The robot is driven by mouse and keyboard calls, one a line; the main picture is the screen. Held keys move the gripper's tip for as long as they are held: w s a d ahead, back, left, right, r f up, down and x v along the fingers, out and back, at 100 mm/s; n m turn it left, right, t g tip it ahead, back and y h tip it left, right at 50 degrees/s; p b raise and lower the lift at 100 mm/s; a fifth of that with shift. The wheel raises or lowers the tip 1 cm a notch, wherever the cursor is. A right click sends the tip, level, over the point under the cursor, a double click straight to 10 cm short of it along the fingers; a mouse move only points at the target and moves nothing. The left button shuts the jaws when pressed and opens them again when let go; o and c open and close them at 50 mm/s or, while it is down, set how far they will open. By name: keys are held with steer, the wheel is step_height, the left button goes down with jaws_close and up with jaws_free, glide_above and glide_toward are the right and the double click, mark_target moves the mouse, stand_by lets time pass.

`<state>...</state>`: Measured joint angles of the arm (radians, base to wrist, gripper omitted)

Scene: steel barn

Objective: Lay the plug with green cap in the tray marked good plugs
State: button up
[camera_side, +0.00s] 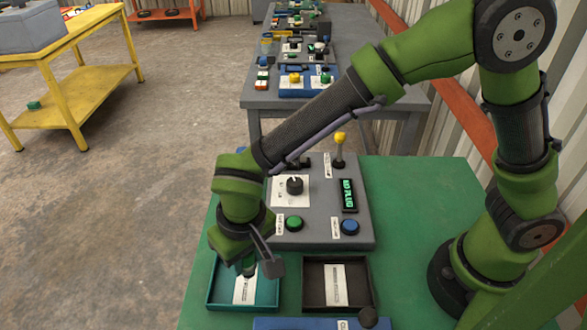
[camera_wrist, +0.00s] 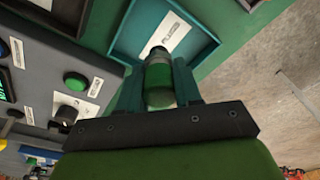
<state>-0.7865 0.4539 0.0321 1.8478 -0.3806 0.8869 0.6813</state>
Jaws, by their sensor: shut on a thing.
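My gripper (camera_side: 247,262) points down over the teal tray (camera_side: 214,296) at the near left of the green table. In the wrist view my gripper (camera_wrist: 158,83) is shut on the plug with green cap (camera_wrist: 160,80), one finger on each side. The plug's dark end points toward the tray (camera_wrist: 124,38); a small part of the plug (camera_side: 248,270) shows in the side view. The tray holds a white label, of which "PLUGS" is roughly legible in the wrist view; the other words are unclear. Whether the plug touches the tray floor I cannot tell.
A dark tray (camera_side: 308,290) with a white label stands just right of the teal one. Behind both is a grey control panel (camera_side: 318,215) with a green button, blue button, knob, yellow-topped lever and a display reading "NO PLUG". A blue object (camera_side: 300,324) lies at the near edge.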

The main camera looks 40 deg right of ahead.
steer(key=shift+w+a, duration=0.25)
steer(key=shift+w+f, duration=0.1)
steer(key=shift+f, duration=1.7)
steer(key=shift+f, duration=0.1)
steer(key=o, duration=1)
steer(key=shift+f, duration=0.1)
